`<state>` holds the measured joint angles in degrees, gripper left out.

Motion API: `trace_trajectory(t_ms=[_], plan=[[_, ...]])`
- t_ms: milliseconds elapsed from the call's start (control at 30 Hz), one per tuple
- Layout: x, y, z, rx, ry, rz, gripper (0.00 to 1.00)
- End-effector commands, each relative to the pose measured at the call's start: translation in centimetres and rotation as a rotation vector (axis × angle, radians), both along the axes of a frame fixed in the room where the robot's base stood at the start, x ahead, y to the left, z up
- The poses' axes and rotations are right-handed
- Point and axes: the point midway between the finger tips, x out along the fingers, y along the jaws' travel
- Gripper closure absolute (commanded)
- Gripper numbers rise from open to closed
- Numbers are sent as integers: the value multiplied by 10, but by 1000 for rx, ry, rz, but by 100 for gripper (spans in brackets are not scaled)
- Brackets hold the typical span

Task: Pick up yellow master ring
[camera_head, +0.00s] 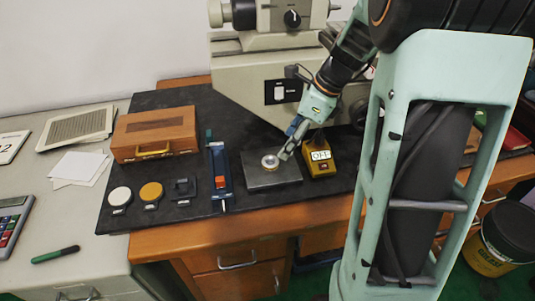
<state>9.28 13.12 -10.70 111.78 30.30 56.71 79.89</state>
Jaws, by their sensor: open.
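A small ring (270,161), silver on top with a yellowish lower edge, lies on a dark grey square block (287,178) on the black mat. It is the only ring I can make out, and its colour is hard to judge at this size. My gripper (287,150) comes down from the upper right, its fingertips close beside the ring's right side. The jaws are open; I cannot tell whether a finger touches the ring. No ring shows between them.
A yellow box reading OFF (319,160) stands just right of the block. A blue tool with a red part (219,177) lies left. Further left are a yellow disc (151,191), a white disc (120,196) and a wooden case (155,133). A large machine (235,70) stands behind.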

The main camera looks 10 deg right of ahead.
Motion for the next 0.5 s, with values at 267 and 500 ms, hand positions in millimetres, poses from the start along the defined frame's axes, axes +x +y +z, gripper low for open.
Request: trace_trajectory(t_ms=[267,500], plan=[[7,13,-35,-3,-2,4,44],[15,20,-49,-4,-2,5,44]])
